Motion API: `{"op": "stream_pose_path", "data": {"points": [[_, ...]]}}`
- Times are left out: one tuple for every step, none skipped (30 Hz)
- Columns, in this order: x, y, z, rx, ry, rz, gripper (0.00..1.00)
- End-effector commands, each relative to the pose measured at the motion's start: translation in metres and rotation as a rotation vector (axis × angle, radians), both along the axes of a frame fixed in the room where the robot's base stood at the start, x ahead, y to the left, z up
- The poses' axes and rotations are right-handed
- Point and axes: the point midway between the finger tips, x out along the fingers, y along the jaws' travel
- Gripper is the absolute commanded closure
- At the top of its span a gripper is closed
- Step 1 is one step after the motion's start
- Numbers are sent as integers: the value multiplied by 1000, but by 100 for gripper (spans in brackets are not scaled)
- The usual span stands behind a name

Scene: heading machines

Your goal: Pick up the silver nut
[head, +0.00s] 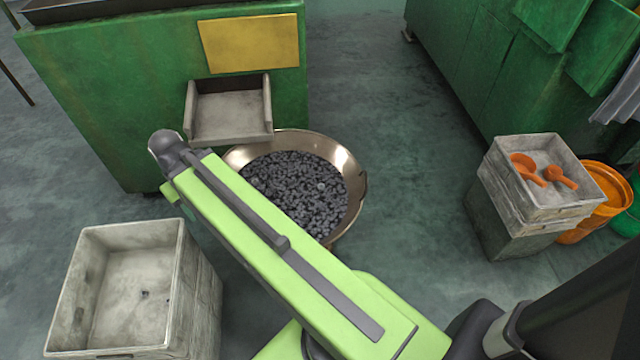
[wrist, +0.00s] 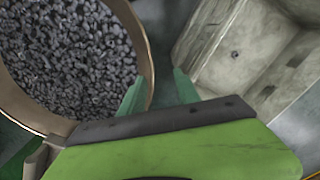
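A wide metal bowl (head: 345,165) full of dark grey nut-sized pieces (head: 300,195) stands on the floor below the chute. One slightly lighter piece (head: 320,186) shows among them; I cannot tell for sure that it is the silver nut. The bowl also fills the left of the wrist view (wrist: 147,60). My gripper (wrist: 158,80) has its two green fingers apart with nothing between them. It is above the gap between the bowl and a pale crate (wrist: 205,45). In the head view my arm hides the gripper and part of the bowl.
A green machine (head: 100,90) with a chute (head: 230,115) stands behind the bowl. At right are a stacked crate (head: 520,200) with orange scoops (head: 540,172) and an orange bucket (head: 605,200). The middle floor is clear.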

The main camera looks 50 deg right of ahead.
Motion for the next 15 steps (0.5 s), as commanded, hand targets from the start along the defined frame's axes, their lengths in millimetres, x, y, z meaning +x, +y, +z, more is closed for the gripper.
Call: {"op": "stream_pose_path", "data": {"points": [[0,-3,0,1,0,-17,55],[1,-8,0,4,-1,-42,55],[1,-15,0,10,-1,-97,55],[2,-23,0,17,-2,-158,55],[2,-36,0,25,-3,-240,55],[1,-61,1,38,-4,-380,55],[0,-82,1,52,-4,-503,55],[-3,-106,1,66,-5,-638,55],[-8,-140,1,88,-3,-833,55],[-14,-165,2,105,-2,-983,55],[-21,-189,2,124,1,-1133,55],[-32,-222,3,147,5,-1331,55],[-41,-244,4,167,10,-1476,55],[-51,-267,4,185,15,-1617,55],[-65,-294,5,212,23,-1796,55]]}}
